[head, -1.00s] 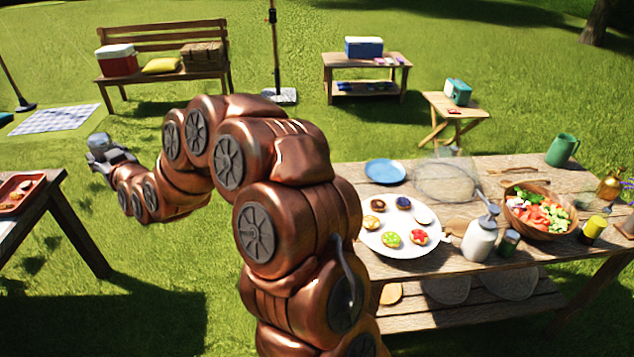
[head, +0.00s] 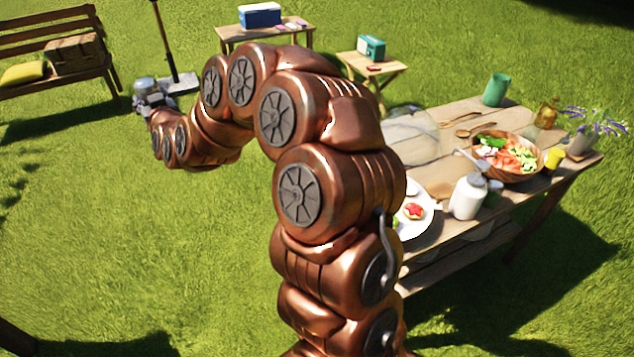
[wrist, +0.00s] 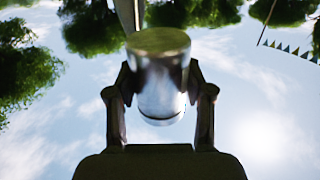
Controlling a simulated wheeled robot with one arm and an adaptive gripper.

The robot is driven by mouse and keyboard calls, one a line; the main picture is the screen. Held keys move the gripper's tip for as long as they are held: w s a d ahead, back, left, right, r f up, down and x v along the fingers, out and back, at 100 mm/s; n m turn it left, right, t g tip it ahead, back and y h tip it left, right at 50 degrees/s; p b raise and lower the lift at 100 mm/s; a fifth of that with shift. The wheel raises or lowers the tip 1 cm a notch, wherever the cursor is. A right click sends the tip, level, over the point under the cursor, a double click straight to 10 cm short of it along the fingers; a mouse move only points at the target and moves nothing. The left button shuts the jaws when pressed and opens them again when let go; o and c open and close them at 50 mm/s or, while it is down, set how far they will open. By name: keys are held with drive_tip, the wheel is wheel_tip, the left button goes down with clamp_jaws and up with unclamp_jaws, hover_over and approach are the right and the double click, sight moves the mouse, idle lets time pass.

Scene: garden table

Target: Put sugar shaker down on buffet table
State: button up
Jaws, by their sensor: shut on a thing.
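My gripper (head: 150,98) is out at the left of the head view, over the grass, at the end of my bent arm. It is shut on the sugar shaker (wrist: 160,85), a shiny metal cylinder that shows between both fingers in the wrist view, with sky and trees behind it. The shaker also shows small in the head view (head: 144,84). The wooden buffet table (head: 437,251) stands at the right, apart from the gripper. My arm hides part of its left side.
A bench (head: 50,40), a side table (head: 225,32) and a folding stool (head: 372,67) stand behind.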

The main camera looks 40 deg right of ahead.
drive_tip(key=s+d+f+m+g+h+b, duration=0.95)
drive_tip(key=s+d+f+h+b, duration=0.35)
drive_tip(key=s+d+f+b, duration=1.25)
drive_tip(key=shift+m+t, duration=0.35)
drive_tip(key=w+d+f+b, duration=0.2)
drive_tip(key=d, duration=0.1)
drive_tip(key=w+d+f+b, duration=0.2)
drive_tip(key=w+d, duration=0.1)
drive_tip(key=w+d+f+b, duration=0.2)
drive_tip(key=d, duration=0.2)
drive_tip(key=shift+w+d+f, duration=0.1)
drive_tip(key=shift+w, duration=0.3)
drive_tip(key=shift+w+d+f+b, duration=0.35)
drive_tip(key=shift+d+f, duration=0.2)
drive_tip(key=shift+d, duration=0.1)
drive_tip(key=shift+w+d+f+b, duration=0.2)
drive_tip(key=shift+w+d+f, duration=0.15)
drive_tip(key=shift+d+f, duration=0.25)
drive_tip(key=shift+f, duration=0.15)
drive_tip(key=o, duration=1.2)
drive_tip(key=shift+o, duration=0.2)
drive_tip(key=shift+r, duration=0.25)
drive_tip(key=v, duration=1.2)
drive_tip(key=shift+p, duration=0.45)
